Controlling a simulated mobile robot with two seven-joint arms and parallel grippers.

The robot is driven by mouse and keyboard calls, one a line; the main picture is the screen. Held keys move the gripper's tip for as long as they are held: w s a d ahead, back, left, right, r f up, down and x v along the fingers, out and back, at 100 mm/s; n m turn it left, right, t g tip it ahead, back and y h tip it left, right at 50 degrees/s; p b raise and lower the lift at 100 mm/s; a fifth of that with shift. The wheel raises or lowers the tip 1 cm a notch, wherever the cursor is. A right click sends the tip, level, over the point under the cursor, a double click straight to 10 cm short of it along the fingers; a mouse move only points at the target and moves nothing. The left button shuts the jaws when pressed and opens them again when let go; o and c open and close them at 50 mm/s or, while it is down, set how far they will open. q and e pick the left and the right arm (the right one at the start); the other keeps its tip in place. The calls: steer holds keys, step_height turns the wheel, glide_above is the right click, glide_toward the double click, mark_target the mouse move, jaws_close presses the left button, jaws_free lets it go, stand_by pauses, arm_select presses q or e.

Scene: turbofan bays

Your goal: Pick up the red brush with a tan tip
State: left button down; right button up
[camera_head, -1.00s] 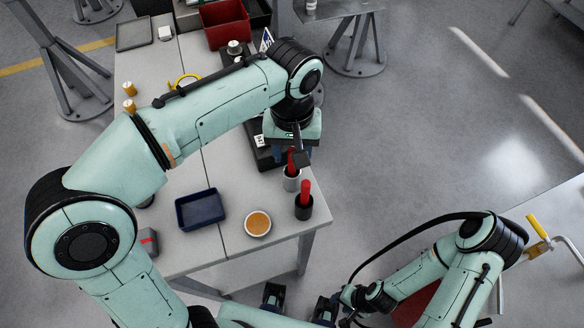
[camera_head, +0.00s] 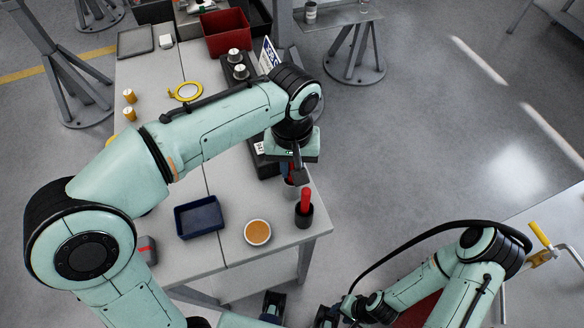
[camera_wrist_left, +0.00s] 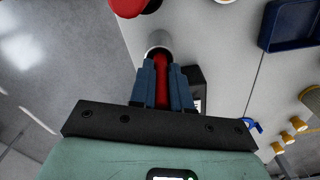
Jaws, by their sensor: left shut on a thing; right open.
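My left gripper (camera_wrist_left: 163,84) is shut on the handle of a red brush (camera_wrist_left: 162,72), seen between its blue fingers in the left wrist view. That brush stands in a light grey cup (camera_wrist_left: 158,48); its tip is hidden. In the head view the left gripper (camera_head: 293,172) points down over the cup and mostly covers both. My right gripper (camera_head: 300,311) is open and empty, low in the head view, off the table's front edge.
On the grey table (camera_head: 225,165) are a blue tray (camera_head: 199,217), a round dish with orange-tan contents (camera_head: 257,232), a yellow ring (camera_head: 187,91) and a red bin (camera_head: 226,33). My left arm spans the table. Open floor lies to the right.

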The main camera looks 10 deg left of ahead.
arm_select(q)
step_height(320, 180, up, 20)
steer(key=p, duration=0.5)
arm_select(e)
steer(key=w+r, duration=0.4)
steer(key=r, duration=0.2)
steer(key=shift+r+t, duration=0.3)
steer(key=shift+r, duration=0.1)
